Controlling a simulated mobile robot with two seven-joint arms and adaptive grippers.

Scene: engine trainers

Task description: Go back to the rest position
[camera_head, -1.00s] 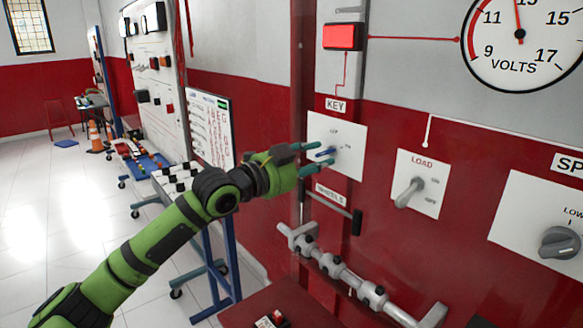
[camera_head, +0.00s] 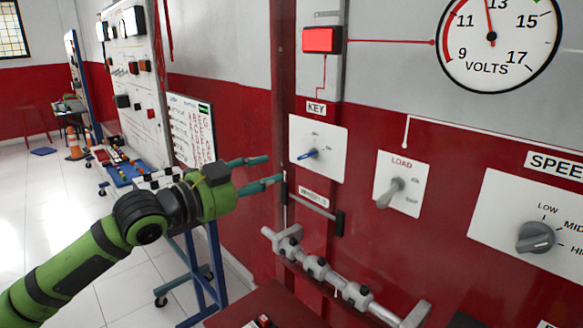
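My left gripper (camera_head: 262,173) reaches in from the left, its two teal fingers parted with nothing between them. It is left of the white KEY plate (camera_head: 328,133) and apart from it. The blue key (camera_head: 308,154) sits in the plate, pointing left and slightly down. My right gripper is not in view.
To the right are the LOAD lever (camera_head: 389,192), the SPEED knob (camera_head: 536,237) and the volts gauge (camera_head: 500,42). A lit red lamp (camera_head: 322,40) is above the key. A grey metal shaft (camera_head: 330,275) juts out below. Open floor lies at the left.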

